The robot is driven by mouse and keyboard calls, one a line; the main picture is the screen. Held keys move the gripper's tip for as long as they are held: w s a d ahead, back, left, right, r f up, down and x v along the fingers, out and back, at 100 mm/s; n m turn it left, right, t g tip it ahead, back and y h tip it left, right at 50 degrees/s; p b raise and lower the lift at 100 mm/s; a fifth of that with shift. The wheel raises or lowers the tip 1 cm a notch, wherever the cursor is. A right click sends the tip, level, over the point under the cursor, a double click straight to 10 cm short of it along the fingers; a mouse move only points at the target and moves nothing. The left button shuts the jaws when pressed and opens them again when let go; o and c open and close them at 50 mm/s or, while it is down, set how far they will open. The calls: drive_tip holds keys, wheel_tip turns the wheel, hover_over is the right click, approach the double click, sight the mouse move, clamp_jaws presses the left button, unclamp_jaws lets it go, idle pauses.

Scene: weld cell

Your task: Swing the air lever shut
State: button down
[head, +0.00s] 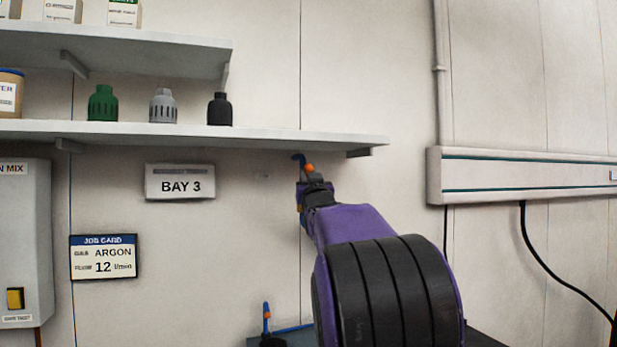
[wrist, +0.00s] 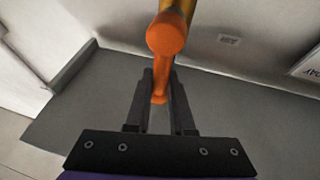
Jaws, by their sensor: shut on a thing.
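The air lever (wrist: 160,85) is orange, with a round orange hub at its upper end in front of a yellow-orange pipe or fitting. In the wrist view the lever runs down between the two dark fingers of my gripper (wrist: 160,100), which is shut on it. In the head view, my gripper (head: 314,188) is below the right part of the lower shelf, close to the wall. A small orange part of the lever (head: 309,167) shows at its tip, beside a blue curved piece. My arm hides most of the rest of the fitting there.
The lower shelf (head: 200,133) overhangs just above my gripper and holds green, grey and black caps. A BAY 3 sign (head: 180,183) and a job card (head: 103,257) are on the wall at left. A wall trunking (head: 520,176) with a black cable is at right.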

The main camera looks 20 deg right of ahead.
drive_tip(key=shift+s+a+r+n, duration=0.1)
drive_tip(key=shift+r+n, duration=0.1)
drive_tip(key=shift+n, duration=0.2)
idle(0.5)
drive_tip(key=shift+a+n+t+y+b, duration=0.45)
drive_tip(key=shift+n+y+b, duration=0.3)
drive_tip(key=shift+n, duration=0.45)
drive_tip(key=a+f+n+g+y, duration=0.2)
drive_tip(key=n+y, duration=0.3)
drive_tip(key=n, duration=0.6)
drive_tip(key=a+f+n+g+y, duration=0.2)
drive_tip(key=a+f+n+y, duration=0.1)
drive_tip(key=n, duration=0.8)
drive_tip(key=shift+f+n+y+p, duration=0.45)
drive_tip(key=shift+f+y, duration=0.25)
drive_tip(key=shift+y, duration=0.55)
drive_tip(key=shift+a+g, duration=0.15)
drive_tip(key=shift+g, duration=0.1)
drive_tip(key=c, duration=0.8)
unclamp_jaws()
drive_tip(key=shift+f, duration=0.1)
